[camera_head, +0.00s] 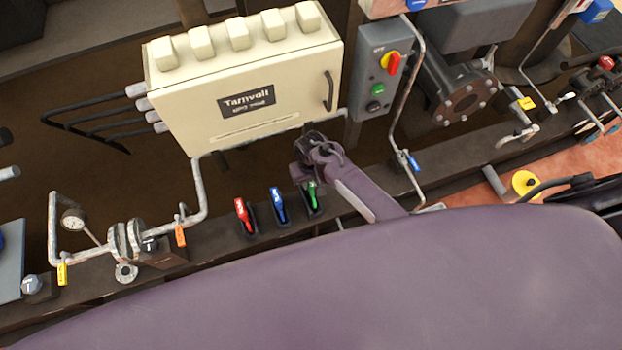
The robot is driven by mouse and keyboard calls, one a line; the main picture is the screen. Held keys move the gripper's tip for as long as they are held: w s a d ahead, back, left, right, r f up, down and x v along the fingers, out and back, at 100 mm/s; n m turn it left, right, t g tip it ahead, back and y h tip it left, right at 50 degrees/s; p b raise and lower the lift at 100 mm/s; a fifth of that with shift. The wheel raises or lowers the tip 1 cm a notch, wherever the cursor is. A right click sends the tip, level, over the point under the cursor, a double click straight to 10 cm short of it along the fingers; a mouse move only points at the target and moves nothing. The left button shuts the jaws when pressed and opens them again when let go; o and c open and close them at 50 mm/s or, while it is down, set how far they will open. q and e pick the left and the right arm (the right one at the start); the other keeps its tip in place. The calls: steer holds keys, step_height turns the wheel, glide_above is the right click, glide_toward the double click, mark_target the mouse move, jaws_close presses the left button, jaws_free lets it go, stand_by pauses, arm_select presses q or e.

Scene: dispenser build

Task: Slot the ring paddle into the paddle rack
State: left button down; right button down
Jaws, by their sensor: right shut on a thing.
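My right gripper (302,174) reaches down in front of the pale cabinet, just above a green handle (313,194). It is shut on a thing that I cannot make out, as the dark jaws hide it. I cannot tell whether the jaws touch the green handle, whose top they cover. A grey ring-shaped piece (126,273) shows below a flanged pipe joint at the left; I cannot tell whether it is the ring paddle. A brown box (164,253) beside it may be the paddle rack, but its slots are not clear. My left gripper is not in view.
A red handle (243,214) and a blue handle (278,206) stand in dark holders on the beam. The cabinet (205,110), a grey switch box (382,70) and bent pipes (199,180) crowd the area behind. My own purple part fills the foreground.

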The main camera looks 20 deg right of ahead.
steer(key=shift+f, duration=0.4)
stand_by(0.3)
steer(key=shift+f+b, duration=0.55)
steer(key=shift+b, duration=0.05)
steer(key=c, duration=0.7)
jaws_free()
steer(key=shift+r+p, duration=4)
steer(key=shift+p, duration=0.3)
